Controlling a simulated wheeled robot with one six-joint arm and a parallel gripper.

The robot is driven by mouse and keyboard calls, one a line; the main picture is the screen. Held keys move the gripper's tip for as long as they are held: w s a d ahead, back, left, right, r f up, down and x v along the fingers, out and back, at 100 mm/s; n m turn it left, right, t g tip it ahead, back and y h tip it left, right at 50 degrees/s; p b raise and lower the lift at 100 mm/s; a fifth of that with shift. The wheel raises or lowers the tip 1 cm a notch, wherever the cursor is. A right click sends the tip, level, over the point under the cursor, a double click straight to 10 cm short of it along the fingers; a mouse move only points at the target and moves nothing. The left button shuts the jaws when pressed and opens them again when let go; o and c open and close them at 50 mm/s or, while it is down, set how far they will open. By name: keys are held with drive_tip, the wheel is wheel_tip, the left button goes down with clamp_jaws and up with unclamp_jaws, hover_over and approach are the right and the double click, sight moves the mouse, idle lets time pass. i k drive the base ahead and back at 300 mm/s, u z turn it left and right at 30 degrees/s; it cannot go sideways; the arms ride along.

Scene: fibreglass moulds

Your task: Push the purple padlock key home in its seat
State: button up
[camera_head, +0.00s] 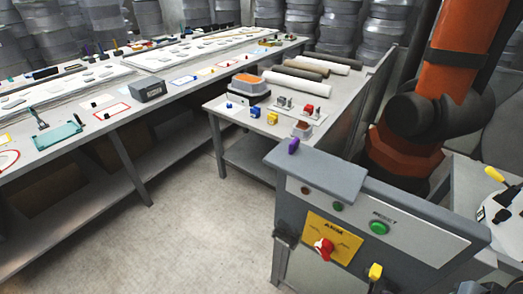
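A small purple piece (293,146), which looks like the padlock key, stands on the top edge of the grey control console (330,182). It is too small to tell how deep it sits, and its seat cannot be made out. The console front carries a yellow panel (331,236) with a red rotary switch (323,248). My gripper is not in view.
A green reset button (378,227) and a yellow piece (375,272) are on the console. Behind it a side table (228,136) holds rolls and small coloured parts. A long workbench (60,147) runs along the left. An orange arm (458,70) rises at right. The floor (190,215) between is clear.

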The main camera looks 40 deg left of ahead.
sight(293, 145)
drive_tip(key=u, duration=1.9)
drive_tip(key=k, duration=0.25)
drive_tip(key=u, duration=1.05)
drive_tip(key=k, duration=1.1)
drive_tip(key=u, duration=0.8)
drive_tip(key=i, duration=1.7)
drive_tip(key=z, duration=1.25)
drive_tip(key=i, duration=0.95)
drive_tip(key=z, duration=1.45)
drive_tip(key=i, duration=0.2)
drive_tip(key=u, duration=0.05)
